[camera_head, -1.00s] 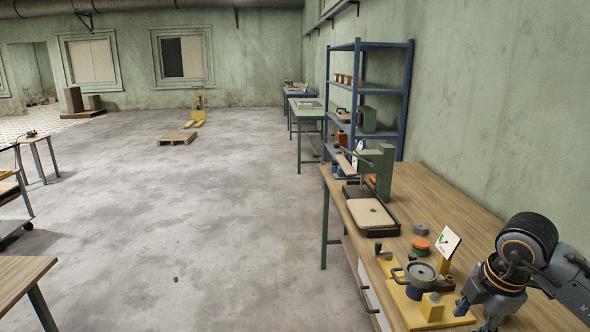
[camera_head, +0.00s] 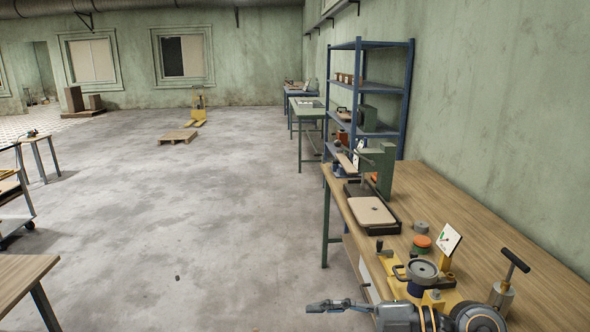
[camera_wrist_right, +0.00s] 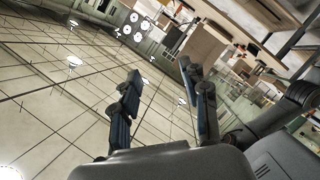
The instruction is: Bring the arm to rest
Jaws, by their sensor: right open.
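My right gripper (camera_head: 318,307) is at the bottom of the head view, pointing left past the front edge of the workbench (camera_head: 455,215). The grey arm comes in from the lower right. In the right wrist view the two dark fingers of the right gripper (camera_wrist_right: 162,92) stand apart with nothing between them. Behind them are a tiled surface and blurred, tilted room parts. My left gripper is in neither view.
A black T-handled tool (camera_head: 503,290) stands on the bench right of a yellow fixture (camera_head: 435,300) with a round pot (camera_head: 422,270). A green press (camera_head: 376,165) with a board (camera_head: 370,212) stands farther back. The floor to the left is largely open.

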